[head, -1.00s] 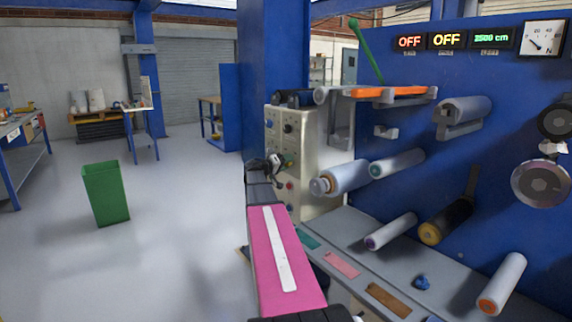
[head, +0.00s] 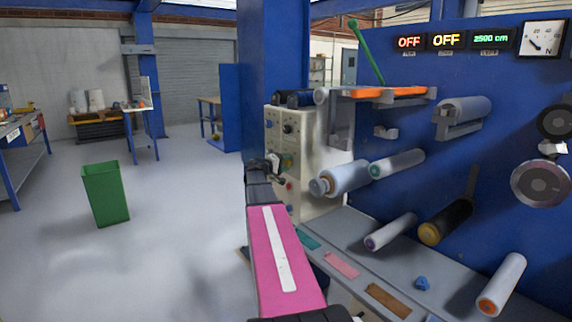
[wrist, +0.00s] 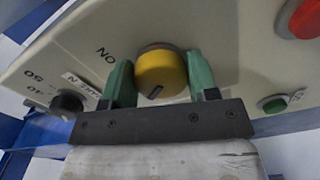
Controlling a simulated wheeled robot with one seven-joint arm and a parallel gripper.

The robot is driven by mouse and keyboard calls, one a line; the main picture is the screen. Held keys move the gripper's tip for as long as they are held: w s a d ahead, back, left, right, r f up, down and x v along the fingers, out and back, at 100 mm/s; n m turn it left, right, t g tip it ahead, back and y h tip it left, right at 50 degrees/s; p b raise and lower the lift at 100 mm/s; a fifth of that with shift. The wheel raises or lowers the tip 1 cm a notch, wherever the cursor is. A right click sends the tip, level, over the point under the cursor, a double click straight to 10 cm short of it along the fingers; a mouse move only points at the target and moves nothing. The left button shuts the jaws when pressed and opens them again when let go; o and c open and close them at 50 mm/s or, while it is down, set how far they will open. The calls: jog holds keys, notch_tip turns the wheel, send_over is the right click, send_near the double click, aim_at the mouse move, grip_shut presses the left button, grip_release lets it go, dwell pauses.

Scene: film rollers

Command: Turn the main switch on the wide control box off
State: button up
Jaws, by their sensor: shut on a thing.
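The beige control box (head: 318,150) stands on the machine beyond my arm, its front panel facing left. In the wrist view its panel (wrist: 215,30) shows a round yellow switch (wrist: 162,72) with a dark mark on its lower part. The word "ON" is printed to the upper left of the switch. The green fingers of my gripper (wrist: 160,85) stand on either side of the switch, shut on it. In the head view my gripper (head: 275,166) is at the front panel and hides the switch.
On the panel, a black knob (wrist: 67,104) sits left of the switch, a red button (wrist: 304,18) and a green button (wrist: 274,103) to the right. Film rollers (head: 342,178) project right of the box. A green bin (head: 106,194) stands on open floor at left.

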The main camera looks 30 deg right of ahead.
jog(key=o, duration=0.9)
jog(key=shift+o, duration=0.2)
jog(key=a, duration=1.1)
jog(key=shift+s, duration=0.4)
jog(key=shift+f, duration=0.1)
